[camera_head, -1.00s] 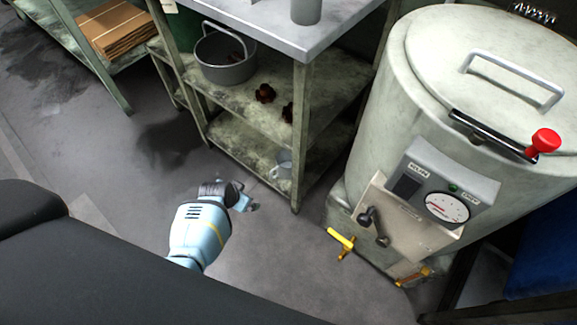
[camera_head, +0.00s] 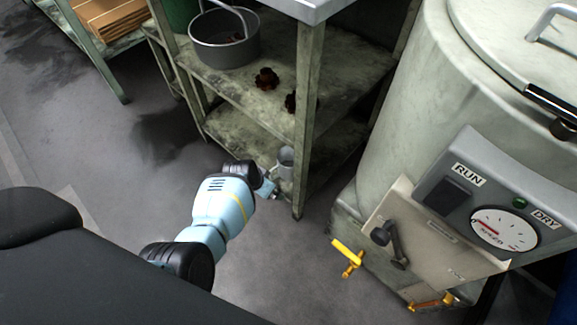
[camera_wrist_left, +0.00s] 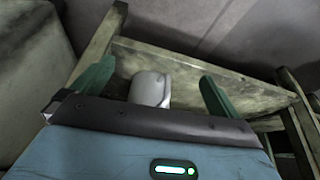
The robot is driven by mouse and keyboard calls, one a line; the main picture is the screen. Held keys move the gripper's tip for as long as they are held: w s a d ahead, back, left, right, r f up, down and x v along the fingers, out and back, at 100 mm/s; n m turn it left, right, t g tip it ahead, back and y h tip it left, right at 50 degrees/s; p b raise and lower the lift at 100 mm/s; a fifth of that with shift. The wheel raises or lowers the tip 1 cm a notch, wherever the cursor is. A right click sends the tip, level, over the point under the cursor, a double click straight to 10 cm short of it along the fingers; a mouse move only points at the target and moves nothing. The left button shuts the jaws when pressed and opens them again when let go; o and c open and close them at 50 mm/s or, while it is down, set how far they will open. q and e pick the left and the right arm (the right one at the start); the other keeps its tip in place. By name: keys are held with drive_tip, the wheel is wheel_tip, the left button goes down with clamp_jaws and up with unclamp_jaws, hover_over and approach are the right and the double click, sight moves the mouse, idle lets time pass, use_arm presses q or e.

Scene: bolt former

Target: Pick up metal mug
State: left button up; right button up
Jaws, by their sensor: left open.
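The metal mug (camera_head: 286,162) is a small grey cup on the bottom shelf of the metal rack, near its front corner post. In the left wrist view the mug (camera_wrist_left: 149,88) appears pale grey, between my two green fingers and beyond them. My left gripper (camera_head: 272,190) is at the front edge of the bottom shelf, just in front of the mug. In the left wrist view my left gripper (camera_wrist_left: 155,85) is open, and I cannot tell whether its fingers touch the mug. My right gripper does not show.
The rack post (camera_head: 306,120) stands just right of the mug. The shelf above holds a grey pot (camera_head: 224,50) and dark reddish-brown pieces (camera_head: 266,79). A large machine (camera_head: 400,110) with a yellow-handled valve (camera_head: 348,255) stands to the right. Open floor (camera_head: 100,140) lies to the left.

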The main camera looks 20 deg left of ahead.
sight(282, 173)
use_arm(q)
drive_tip(key=w+b, duration=0.1)
drive_tip(key=w, duration=0.1)
drive_tip(key=w+d+b, duration=0.1)
drive_tip(key=w+b, duration=0.1)
drive_tip(key=w, duration=0.1)
drive_tip(key=shift+w+d+f, duration=0.3)
drive_tip(key=shift+w+d+r+b, duration=0.1)
drive_tip(key=shift+w+r+b, duration=0.1)
drive_tip(key=shift+w+b, duration=0.3)
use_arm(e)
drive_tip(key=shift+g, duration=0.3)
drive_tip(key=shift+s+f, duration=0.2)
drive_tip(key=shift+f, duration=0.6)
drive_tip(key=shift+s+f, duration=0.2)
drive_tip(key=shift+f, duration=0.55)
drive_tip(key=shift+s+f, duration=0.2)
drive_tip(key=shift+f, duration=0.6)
